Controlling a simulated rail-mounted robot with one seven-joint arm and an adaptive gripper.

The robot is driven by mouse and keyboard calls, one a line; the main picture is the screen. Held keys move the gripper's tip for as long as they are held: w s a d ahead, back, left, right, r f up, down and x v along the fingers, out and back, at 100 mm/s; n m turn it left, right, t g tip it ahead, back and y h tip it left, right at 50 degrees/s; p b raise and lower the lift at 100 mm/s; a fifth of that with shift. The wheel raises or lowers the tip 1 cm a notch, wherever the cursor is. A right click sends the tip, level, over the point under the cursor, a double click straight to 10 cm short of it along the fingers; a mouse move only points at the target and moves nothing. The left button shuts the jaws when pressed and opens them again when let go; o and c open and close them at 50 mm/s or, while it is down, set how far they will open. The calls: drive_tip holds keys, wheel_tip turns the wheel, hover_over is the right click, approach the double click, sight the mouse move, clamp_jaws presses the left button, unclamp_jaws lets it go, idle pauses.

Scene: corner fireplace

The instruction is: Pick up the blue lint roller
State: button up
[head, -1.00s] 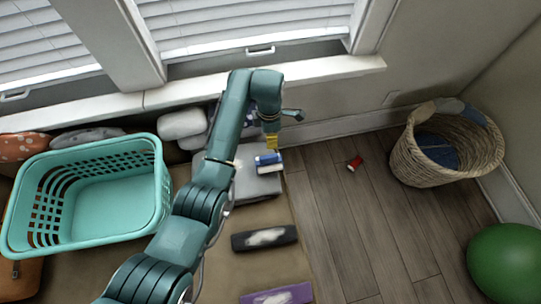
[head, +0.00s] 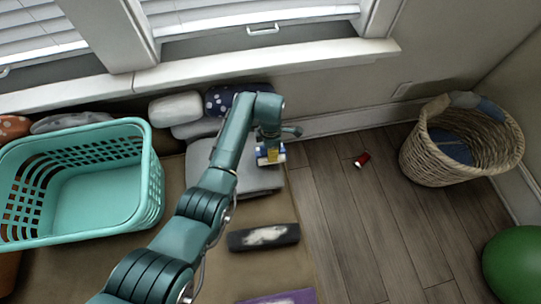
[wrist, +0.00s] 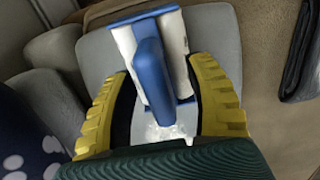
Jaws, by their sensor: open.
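The blue lint roller (wrist: 150,65) lies on a grey cushion (wrist: 222,40), with its blue handle pointing toward my gripper and its white roll at the far end in the wrist view. In the head view the lint roller (head: 264,161) is partly hidden by my gripper (head: 271,152). In the wrist view my gripper (wrist: 165,130) is open, with one yellow finger on each side of the blue handle. Gaps show between the handle and both fingers. I cannot tell exactly how far the fingertips are above the cushion.
A turquoise laundry basket (head: 150,180) stands at the left. A dark folded item (head: 262,237) lies nearer on the brown mat. Pillows (head: 176,108) lie behind my gripper by the wall.

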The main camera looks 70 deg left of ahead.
drive_tip(key=shift+a+f, duration=0.15)
drive_tip(key=shift+f, duration=0.15)
clamp_jaws()
idle(0.3)
wheel_tip(320, 180, up, 10)
drive_tip(key=p, duration=0.6)
drive_tip(key=c, duration=0.9)
unclamp_jaws()
clamp_jaws()
